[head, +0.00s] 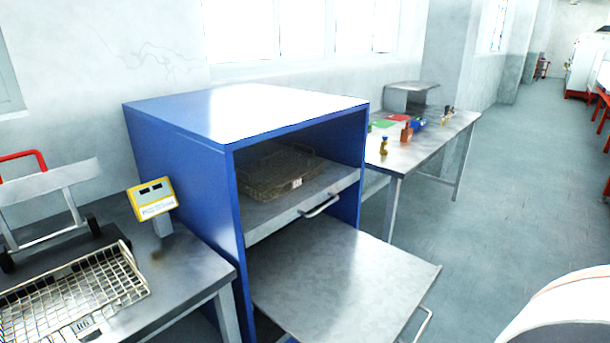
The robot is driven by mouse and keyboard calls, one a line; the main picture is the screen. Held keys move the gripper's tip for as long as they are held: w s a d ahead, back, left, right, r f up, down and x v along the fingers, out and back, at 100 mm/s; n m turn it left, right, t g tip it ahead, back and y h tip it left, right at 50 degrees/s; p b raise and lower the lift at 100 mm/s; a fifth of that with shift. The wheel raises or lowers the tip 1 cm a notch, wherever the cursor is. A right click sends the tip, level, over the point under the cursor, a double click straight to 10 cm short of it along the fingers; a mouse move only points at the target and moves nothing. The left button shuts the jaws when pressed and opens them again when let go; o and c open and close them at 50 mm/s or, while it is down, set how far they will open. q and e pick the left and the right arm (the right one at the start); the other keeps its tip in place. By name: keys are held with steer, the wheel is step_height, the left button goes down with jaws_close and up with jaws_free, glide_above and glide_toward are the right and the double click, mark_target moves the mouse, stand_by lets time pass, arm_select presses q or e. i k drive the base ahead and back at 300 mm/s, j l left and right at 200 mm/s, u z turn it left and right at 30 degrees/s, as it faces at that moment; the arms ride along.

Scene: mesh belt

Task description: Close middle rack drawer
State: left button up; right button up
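A blue rack cabinet (180,165) with a pale top stands in the centre of the head view, its open front facing right. A grey drawer (345,285) is pulled far out of it, with a metal handle (424,324) at its front edge. Above it, another drawer (290,212) with a handle (321,206) sits inside the cabinet and holds a wire mesh basket (268,175). The pulled-out drawer looks empty. The cabinet's lower part is cut off, so I cannot tell whether another drawer lies below. Neither of my grippers is in view.
A metal table (190,258) at left carries a wire basket (75,300), a yellow scale display (151,198) and a red-handled frame (50,190). A table (430,140) with small coloured items stands behind the cabinet. Open floor (510,200) lies at right.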

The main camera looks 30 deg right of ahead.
mark_target(336, 279)
steer(key=z, duration=1.8)
